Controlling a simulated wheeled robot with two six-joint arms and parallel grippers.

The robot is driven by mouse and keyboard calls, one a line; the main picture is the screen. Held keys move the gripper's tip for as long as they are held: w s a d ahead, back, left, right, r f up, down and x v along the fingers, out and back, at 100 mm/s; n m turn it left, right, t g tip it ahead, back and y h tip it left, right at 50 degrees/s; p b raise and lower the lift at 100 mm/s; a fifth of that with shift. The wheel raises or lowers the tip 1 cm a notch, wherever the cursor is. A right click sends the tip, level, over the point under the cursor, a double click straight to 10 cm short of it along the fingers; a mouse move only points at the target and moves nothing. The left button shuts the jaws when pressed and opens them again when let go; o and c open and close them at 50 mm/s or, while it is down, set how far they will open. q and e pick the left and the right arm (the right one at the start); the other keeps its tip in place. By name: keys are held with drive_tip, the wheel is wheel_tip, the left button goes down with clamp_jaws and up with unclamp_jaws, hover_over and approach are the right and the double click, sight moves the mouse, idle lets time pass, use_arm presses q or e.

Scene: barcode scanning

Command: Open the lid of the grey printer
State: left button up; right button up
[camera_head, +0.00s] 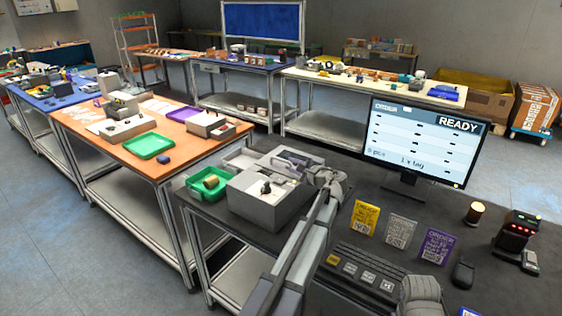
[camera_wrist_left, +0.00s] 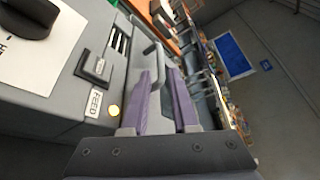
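The grey printer (camera_head: 265,208) stands at the left end of the dark desk, with a small black part on top. In the left wrist view, the printer body (camera_wrist_left: 62,85) fills the left side, with a FEED label, a glowing round light and a dark slot. My left gripper (camera_head: 290,160) is over the printer's far right part in the head view. In the wrist view, its two purple-grey fingers (camera_wrist_left: 165,85) are apart with a narrow gap, beside the printer's upper edge. The lid looks down; its edge is partly hidden by the fingers.
A green tray (camera_head: 194,189) with a brown roll is left of the printer. A monitor (camera_head: 407,188) reading READY, a keyboard (camera_head: 365,268) and yellow, white and purple order cards are to the right. A scanner (camera_head: 515,232) stands at the far right.

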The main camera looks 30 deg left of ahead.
sight(282, 161)
use_arm(q)
drive_tip(key=b+x, duration=0.1)
drive_tip(key=x, duration=0.6)
drive_tip(key=shift+f, duration=0.1)
drive_tip(key=shift+c, duration=0.4)
clamp_jaws()
idle(0.8)
